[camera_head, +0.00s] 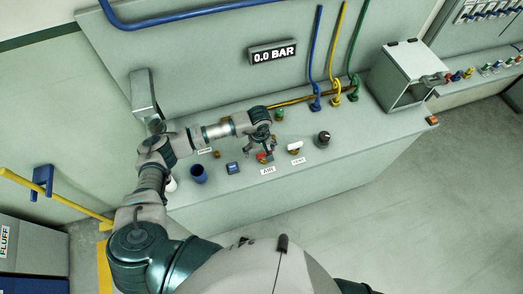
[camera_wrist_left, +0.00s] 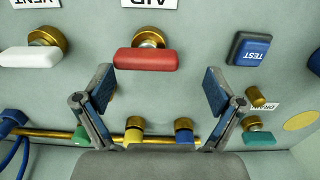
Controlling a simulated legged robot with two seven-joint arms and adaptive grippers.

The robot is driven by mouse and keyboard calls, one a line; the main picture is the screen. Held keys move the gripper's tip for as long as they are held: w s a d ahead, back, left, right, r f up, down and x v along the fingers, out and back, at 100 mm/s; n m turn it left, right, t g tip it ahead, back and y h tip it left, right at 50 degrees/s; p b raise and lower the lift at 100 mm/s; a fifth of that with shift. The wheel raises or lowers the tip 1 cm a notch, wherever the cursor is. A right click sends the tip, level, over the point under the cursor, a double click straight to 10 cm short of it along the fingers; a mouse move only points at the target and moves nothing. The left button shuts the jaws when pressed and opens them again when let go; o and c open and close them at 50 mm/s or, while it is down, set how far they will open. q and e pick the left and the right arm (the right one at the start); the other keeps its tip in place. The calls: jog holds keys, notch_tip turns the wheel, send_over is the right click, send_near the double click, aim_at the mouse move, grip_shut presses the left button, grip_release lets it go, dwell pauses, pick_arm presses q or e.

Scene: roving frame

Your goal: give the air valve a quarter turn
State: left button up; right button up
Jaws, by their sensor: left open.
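The air valve has a red bar handle (camera_wrist_left: 147,59) on a brass stem, beside an AIR label (camera_wrist_left: 150,3). The handle lies crosswise in the left wrist view. In the head view the red handle (camera_head: 265,158) shows on the bench top, partly covered by my gripper. My left gripper (camera_wrist_left: 158,90) is open and empty, with its two fingers spread wide. In the wrist view its fingertips appear just below the handle, the left one near the handle's left part. In the head view my left gripper (camera_head: 261,150) is over the valve; contact cannot be told. My right gripper is out of view.
A white VENT handle (camera_head: 295,147) and black knob (camera_head: 322,139) stand right of the valve. A blue TEST button (camera_head: 233,168) and blue cup (camera_head: 198,174) are left. The display (camera_head: 273,52) reads 0.0 BAR. A green handle (camera_wrist_left: 259,138) stands by the DRAIN label.

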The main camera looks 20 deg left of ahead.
pick_arm(q)
jog(key=shift+f, duration=0.55)
jog(key=d, duration=0.3)
jog(key=shift+w+r, duration=0.1)
jog(key=c, duration=0.9)
jog(key=shift+s+a+r, duration=0.1)
jog(key=shift+s+a, duration=0.1)
jog(key=shift+a, duration=0.05)
jog(key=shift+c, duration=0.8)
jog(key=shift+a, duration=0.4)
jog(key=shift+c, duration=0.4)
jog(key=shift+w+a, duration=0.15)
jog(key=shift+a, duration=0.2)
jog(key=shift+w+f, duration=0.1)
jog(key=shift+f, duration=0.1)
jog(key=shift+d+r, duration=0.1)
jog(key=shift+d, duration=0.35)
jog(key=shift+a, duration=0.15)
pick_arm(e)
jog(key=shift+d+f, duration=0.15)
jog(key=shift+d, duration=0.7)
